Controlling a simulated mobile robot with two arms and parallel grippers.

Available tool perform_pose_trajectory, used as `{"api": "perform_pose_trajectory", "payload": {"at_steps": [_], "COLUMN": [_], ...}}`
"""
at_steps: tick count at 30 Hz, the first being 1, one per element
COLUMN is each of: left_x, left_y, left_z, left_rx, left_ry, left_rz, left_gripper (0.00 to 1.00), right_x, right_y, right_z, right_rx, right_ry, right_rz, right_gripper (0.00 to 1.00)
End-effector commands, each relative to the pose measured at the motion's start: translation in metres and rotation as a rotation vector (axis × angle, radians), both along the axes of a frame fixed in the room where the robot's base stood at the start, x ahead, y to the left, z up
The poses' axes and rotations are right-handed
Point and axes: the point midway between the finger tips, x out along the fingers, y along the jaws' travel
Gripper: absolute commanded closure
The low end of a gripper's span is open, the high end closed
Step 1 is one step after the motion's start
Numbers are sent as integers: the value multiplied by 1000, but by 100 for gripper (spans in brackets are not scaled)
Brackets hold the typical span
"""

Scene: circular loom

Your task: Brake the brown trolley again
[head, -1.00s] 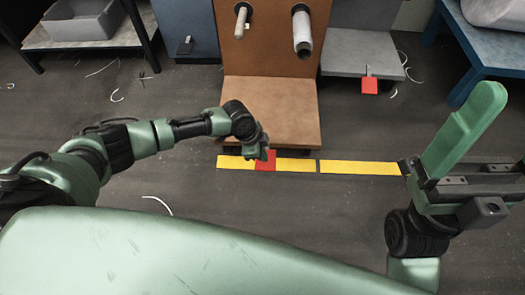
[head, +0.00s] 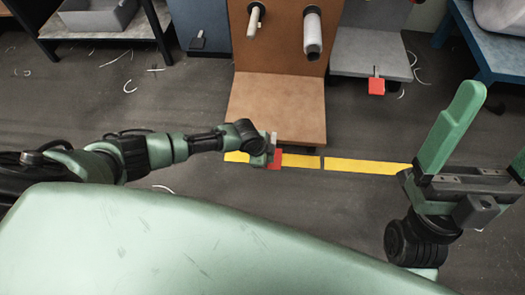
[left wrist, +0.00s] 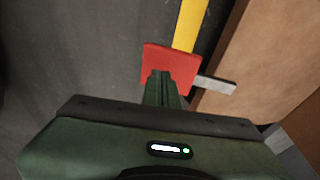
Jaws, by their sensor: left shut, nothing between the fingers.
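The brown trolley (head: 277,105) stands in the middle of the head view, its low front deck facing me. Its red brake pedal (head: 277,160) is at the deck's front edge, over the yellow floor line. In the left wrist view the red pedal (left wrist: 168,62) is on a short grey metal lever (left wrist: 215,85) by the deck. My left gripper (head: 264,158) is shut and empty at the pedal's left side. Its fingertips (left wrist: 163,80) overlap the pedal's near edge; I cannot tell whether they touch. My right gripper (head: 490,150) is open and empty at the right, away from the trolley.
A grey trolley (head: 372,52) with its own red pedal (head: 376,86) stands behind right. A blue table (head: 480,45) is at the far right, a shelf with a grey bin (head: 98,18) at the far left. White scraps lie on the floor.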

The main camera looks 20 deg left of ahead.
Motion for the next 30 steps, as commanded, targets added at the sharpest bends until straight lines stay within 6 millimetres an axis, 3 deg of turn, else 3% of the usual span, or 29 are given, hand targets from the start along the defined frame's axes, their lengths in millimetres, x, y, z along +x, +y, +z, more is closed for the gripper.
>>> {"api": "perform_pose_trajectory", "payload": {"at_steps": [1, 9, 15, 22, 30], "left_x": [-2, -5, -9, -18, -30], "left_y": [-1, -2, -2, 2, 7], "left_z": [16, 22, 33, 54, 78], "left_rx": [-1, -3, -3, -3, -2], "left_ry": [0, -2, -3, -3, -3], "left_rz": [1, 2, 3, 3, 2], "left_gripper": [100, 100, 100, 100, 100], "right_x": [10, 71, 104, 125, 125], "right_y": [2, 14, 18, 16, 6], "right_z": [13, -27, -65, -118, -185], "right_rx": [-17, -125, -200, -281, -368], "right_ry": [51, 402, 661, 954, 1295], "right_rz": [-3, -21, -34, -50, -64], "right_gripper": [7, 7, 7, 7, 7]}}
